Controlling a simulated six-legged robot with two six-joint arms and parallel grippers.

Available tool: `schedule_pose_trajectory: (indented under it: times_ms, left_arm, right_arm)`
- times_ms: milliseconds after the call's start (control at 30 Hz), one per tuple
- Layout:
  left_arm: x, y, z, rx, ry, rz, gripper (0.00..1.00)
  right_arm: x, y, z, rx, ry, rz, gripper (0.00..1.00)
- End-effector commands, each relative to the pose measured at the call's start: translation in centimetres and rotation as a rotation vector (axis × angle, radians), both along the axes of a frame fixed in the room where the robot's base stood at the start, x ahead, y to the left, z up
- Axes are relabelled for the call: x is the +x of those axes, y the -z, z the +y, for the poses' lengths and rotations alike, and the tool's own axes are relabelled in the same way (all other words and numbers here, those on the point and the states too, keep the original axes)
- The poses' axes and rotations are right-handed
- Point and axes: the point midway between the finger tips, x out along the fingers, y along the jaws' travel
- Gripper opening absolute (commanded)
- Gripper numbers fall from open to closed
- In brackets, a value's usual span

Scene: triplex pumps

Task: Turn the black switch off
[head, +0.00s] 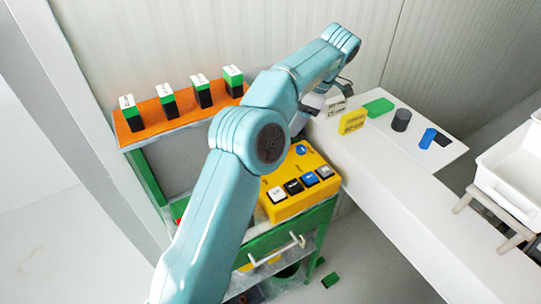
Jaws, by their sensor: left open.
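A yellow control box (290,209) stands on the green-framed cart. A round blue knob (301,148) sits farther back on the box. The switches' on or off state is too small to tell. My left arm crosses over the cart. My left gripper (328,100) is open, behind and above the box, apart from the switches and partly hidden by my arm. My right gripper is out of view.
An orange shelf (186,117) with several green-and-black blocks stands at the back left. A white table (385,170) to the right holds a yellow block (353,121), a green block (378,107), a grey cylinder (401,120) and a blue piece (427,138). White trays (515,180) stand far right.

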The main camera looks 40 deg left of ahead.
Motion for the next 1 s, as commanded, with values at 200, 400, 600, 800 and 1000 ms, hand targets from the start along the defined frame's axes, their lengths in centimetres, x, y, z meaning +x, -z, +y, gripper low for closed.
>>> schedule_pose_trajectory:
  times_ms: [200,400,600,800,1000]
  left_arm:
    - [-1.5,3.6,0.9,0.000,-0.002,0.002,0.53]
    - [-2.8,7.8,2.1,-0.001,-0.002,0.004,0.53]
    - [-3.8,11.7,3.4,-0.001,-0.003,0.004,0.53]
    - [-4.2,14.0,4.2,0.000,-0.001,0.003,0.53]
    - [-4.2,14.6,4.4,0.000,-0.001,0.000,0.53]
  right_arm:
    - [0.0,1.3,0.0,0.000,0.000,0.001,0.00]
    - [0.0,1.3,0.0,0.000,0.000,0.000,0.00]
    - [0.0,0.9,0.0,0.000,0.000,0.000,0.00]
    - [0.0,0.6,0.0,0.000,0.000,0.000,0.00]
    - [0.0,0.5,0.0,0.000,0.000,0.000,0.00]
